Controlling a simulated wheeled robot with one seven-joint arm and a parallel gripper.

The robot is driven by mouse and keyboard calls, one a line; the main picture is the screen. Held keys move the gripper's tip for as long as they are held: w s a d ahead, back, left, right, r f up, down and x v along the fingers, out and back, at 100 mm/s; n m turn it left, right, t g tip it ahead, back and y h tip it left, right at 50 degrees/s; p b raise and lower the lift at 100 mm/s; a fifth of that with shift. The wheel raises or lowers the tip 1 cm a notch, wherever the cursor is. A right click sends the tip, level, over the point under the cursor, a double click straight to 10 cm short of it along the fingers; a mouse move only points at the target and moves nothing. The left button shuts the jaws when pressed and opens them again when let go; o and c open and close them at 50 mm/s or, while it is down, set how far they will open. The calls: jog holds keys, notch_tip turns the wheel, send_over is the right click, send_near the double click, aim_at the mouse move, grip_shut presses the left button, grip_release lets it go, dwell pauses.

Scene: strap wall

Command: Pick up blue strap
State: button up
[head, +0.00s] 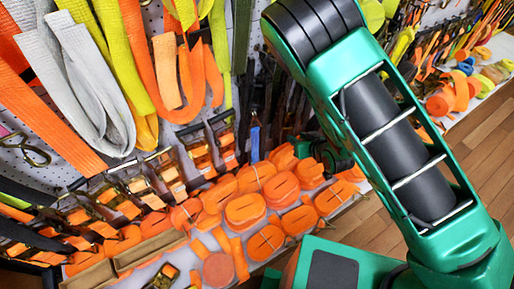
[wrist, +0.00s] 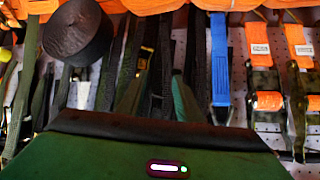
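The blue strap (head: 255,139) hangs on the pegboard wall, just right of the ratchet buckles, in the head view. In the wrist view the blue strap (wrist: 219,62) hangs right of centre, its lower part in this picture near the green gripper housing. My gripper (wrist: 158,98) shows two dim green fingers standing apart, with dark straps behind them. The blue strap is outside them, to their right, and not held. In the head view my gripper is small and partly hidden behind my arm, right of the blue strap.
A dark round roll (wrist: 78,32) is at upper left there. Orange strap rolls (head: 245,210) fill the shelf. Wood floor (head: 480,165) is clear at right.

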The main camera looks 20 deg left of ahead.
aim_at(256, 144)
jog(key=s+a+f+n+y, duration=0.3)
jog(key=s+a+f+y, duration=0.1)
jog(key=s+a, duration=0.4)
jog(key=shift+x, duration=3)
jog(key=shift+w+f, duration=0.1)
jog(key=shift+w+a+f+t, duration=0.1)
jog(key=shift+w+a+t, duration=0.2)
jog(key=shift+w+a, duration=0.15)
jog(key=shift+x, duration=1.9)
jog(key=shift+s+a, duration=0.1)
jog(key=shift+s, duration=0.05)
grip_shut()
